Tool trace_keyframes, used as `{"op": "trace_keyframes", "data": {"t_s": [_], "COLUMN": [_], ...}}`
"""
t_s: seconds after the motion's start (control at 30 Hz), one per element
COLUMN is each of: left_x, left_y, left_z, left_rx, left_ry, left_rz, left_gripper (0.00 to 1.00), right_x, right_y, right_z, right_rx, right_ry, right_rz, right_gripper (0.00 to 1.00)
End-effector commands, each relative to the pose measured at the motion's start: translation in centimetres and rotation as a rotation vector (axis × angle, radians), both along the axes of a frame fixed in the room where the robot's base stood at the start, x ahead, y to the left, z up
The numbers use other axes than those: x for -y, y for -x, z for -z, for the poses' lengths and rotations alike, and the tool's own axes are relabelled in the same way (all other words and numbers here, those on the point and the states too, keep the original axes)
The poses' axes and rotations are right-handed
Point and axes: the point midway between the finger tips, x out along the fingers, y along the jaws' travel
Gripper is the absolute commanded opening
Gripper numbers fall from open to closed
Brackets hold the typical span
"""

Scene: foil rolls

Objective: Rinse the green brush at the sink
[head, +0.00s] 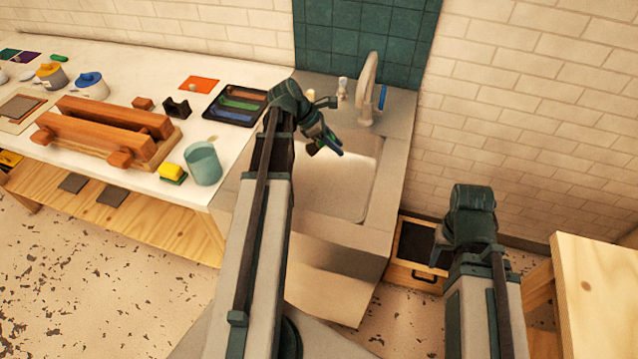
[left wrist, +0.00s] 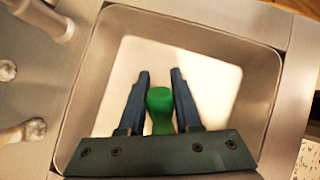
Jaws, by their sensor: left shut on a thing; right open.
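My left gripper (head: 328,146) is over the sink basin (head: 352,198) in the head view. In the left wrist view, its two blue fingers (left wrist: 160,95) are shut on the green brush (left wrist: 160,108), with the brush's rounded green end showing between them. The rest of the brush is hidden behind the gripper. The basin (left wrist: 255,95) lies below, and I see no water in it. The grey tap (head: 368,88) stands at the back of the sink, with a blue part on its side. My right gripper (head: 440,240) is open and mostly hidden by its arm, right of the sink.
The white worktop (head: 235,150) left of the sink holds a black tray (head: 212,113) with coloured brushes, a teal cup (head: 203,163), a yellow and green sponge (head: 172,172) and a wooden press (head: 115,125). An open wooden drawer (head: 412,275) is right of the sink.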

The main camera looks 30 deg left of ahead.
Motion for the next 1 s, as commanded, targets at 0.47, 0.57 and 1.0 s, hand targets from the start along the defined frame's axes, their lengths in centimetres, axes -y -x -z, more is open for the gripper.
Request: {"op": "trace_keyframes", "data": {"t_s": [0.47,0.57,1.0], "left_x": [0.0,0.0,0.0], "left_y": [0.0,0.0,0.0], "left_z": [0.0,-0.2,-4.0], "left_rx": [0.0,0.0,0.0], "left_ry": [0.0,0.0,0.0], "left_rz": [0.0,0.0,0.0], "left_gripper": [0.0,0.0,0.0], "right_x": [0.0,0.0,0.0], "right_y": [0.0,0.0,0.0], "right_z": [0.0,-0.2,-4.0], "right_rx": [0.0,0.0,0.0], "right_ry": [0.0,0.0,0.0], "right_rz": [0.0,0.0,0.0], "right_gripper": [0.5,0.5,0.5]}}
